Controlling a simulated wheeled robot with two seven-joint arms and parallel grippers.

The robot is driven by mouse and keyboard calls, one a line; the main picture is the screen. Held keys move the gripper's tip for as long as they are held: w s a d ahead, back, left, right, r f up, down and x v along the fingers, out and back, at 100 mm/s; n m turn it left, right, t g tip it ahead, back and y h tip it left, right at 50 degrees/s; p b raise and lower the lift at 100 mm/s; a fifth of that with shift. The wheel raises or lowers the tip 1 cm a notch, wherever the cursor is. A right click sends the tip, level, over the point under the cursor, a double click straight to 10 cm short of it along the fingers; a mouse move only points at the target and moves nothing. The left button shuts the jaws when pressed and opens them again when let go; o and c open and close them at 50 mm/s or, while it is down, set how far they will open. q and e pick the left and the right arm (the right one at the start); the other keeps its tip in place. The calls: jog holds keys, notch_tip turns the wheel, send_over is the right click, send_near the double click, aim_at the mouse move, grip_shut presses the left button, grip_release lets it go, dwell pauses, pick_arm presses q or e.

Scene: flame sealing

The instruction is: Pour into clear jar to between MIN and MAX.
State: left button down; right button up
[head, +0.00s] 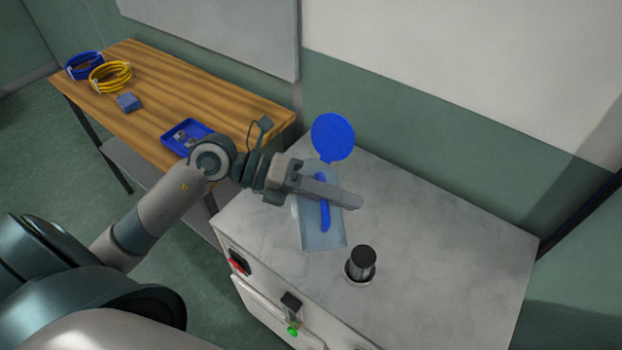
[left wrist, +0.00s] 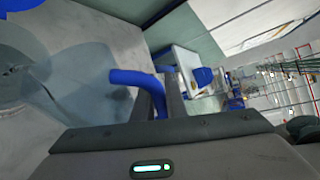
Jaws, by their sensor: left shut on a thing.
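A translucent pale-blue jug (head: 310,232) with a blue handle (head: 325,218) and a round blue lid (head: 333,137) is over the grey cabinet top. My left gripper (head: 350,200) is shut on the blue handle. The left wrist view also shows the handle (left wrist: 138,78) between the fingers and the clear body (left wrist: 85,88) beside it. I cannot tell the jug's exact tilt or its height above the top. A small dark-topped cylinder (head: 362,258) stands on the cabinet near its front edge, apart from the jug. I see no MIN or MAX marks. My right gripper is not in view.
The cabinet top (head: 450,245) is clear to the right. A red switch (head: 238,262) and a green button (head: 293,330) are on its front. The wooden table (head: 235,108) at left holds a blue tray (head: 176,148), blue cable (head: 84,66), yellow cable (head: 110,77) and a blue block (head: 129,103).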

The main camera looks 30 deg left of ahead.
pick_arm(q)
jog(key=shift+s+d+f+m, duration=0.1)
jog(key=shift+s+f+m, duration=0.1)
jog(key=shift+f+m, duration=0.15)
jog(key=shift+r, duration=0.1)
jog(key=shift+w, duration=0.1)
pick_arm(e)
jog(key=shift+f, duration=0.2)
pick_arm(q)
jog(key=shift+s+d+f+t+y, duration=0.15)
jog(key=shift+s+f+t+y, duration=0.15)
jog(key=shift+f, duration=0.2)
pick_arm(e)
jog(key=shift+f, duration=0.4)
pick_arm(q)
jog(key=shift+d+f+m+b, duration=0.1)
jog(key=shift+m+b, duration=0.15)
jog(key=shift+b, duration=0.1)
dwell(0.8)
